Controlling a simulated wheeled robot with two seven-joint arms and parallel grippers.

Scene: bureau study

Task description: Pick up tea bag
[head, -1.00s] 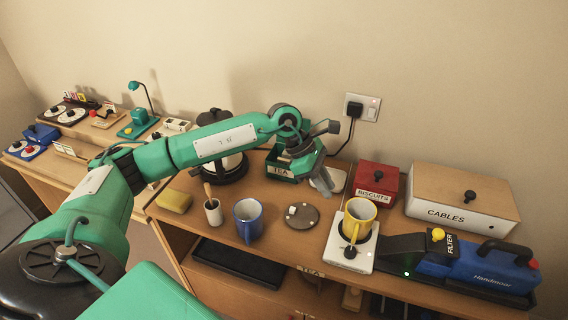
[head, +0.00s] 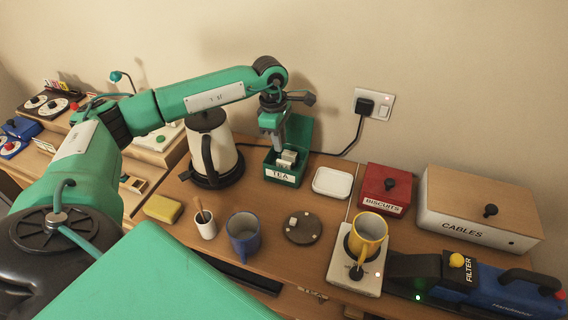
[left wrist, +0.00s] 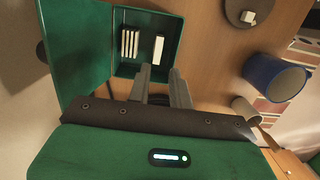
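The green tea box (head: 284,179), labelled TEA, stands open on the desk with its lid (head: 304,135) raised at the back. Pale tea bags (head: 288,158) stand inside it. In the left wrist view several thin ones sit in a row (left wrist: 130,43), and a single white one (left wrist: 158,48) stands apart from them. My left gripper (head: 277,138) is over the left part of the box, pointing down. In the left wrist view its two fingers (left wrist: 161,84) are apart with nothing between them, near the box's edge. My right gripper is not in view.
A cream kettle (head: 222,152) stands close left of the box. A white dish (head: 333,182) and a red biscuit tin (head: 388,190) are to its right. A blue mug (head: 243,236), a round dark disc (head: 302,228) and a yellow mug (head: 368,234) are in front.

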